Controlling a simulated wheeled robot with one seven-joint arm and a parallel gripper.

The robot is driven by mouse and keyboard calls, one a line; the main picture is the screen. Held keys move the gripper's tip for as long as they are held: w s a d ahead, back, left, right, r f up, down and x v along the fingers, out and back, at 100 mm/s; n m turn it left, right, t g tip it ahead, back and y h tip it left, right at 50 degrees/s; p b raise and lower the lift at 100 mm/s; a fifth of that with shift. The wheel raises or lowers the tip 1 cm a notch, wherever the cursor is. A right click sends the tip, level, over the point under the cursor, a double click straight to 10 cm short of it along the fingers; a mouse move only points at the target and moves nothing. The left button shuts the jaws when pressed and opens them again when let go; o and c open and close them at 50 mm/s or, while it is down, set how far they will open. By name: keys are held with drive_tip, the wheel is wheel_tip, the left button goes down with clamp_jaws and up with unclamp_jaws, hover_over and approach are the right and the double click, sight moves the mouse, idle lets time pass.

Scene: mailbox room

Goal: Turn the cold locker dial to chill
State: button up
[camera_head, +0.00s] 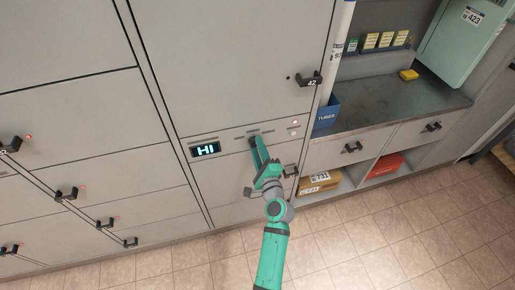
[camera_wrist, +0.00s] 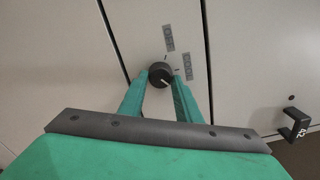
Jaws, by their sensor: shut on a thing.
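The cold locker dial (camera_wrist: 160,74) is a round dark knob with a light pointer mark, on a pale grey locker panel in the wrist view. My green gripper (camera_wrist: 161,80) is shut on the dial, one finger on each side. In the head view my gripper (camera_head: 255,145) reaches up to the panel and mostly hides the dial. A lit display (camera_head: 205,150) left of the dial reads "HI".
A black door handle marked 42 (camera_head: 311,80) sticks out above right of my gripper. A counter (camera_head: 400,103) with drawers stands to the right, a blue box (camera_head: 327,112) at its near end. More handled lockers (camera_head: 65,193) are at left. The tiled floor (camera_head: 370,235) is clear.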

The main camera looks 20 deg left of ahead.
drive_tip(key=shift+f+m, duration=0.1)
drive_tip(key=shift+m, duration=0.6)
drive_tip(key=o, duration=1)
drive_tip(key=v, duration=1.1)
drive_tip(key=shift+w, duration=0.1)
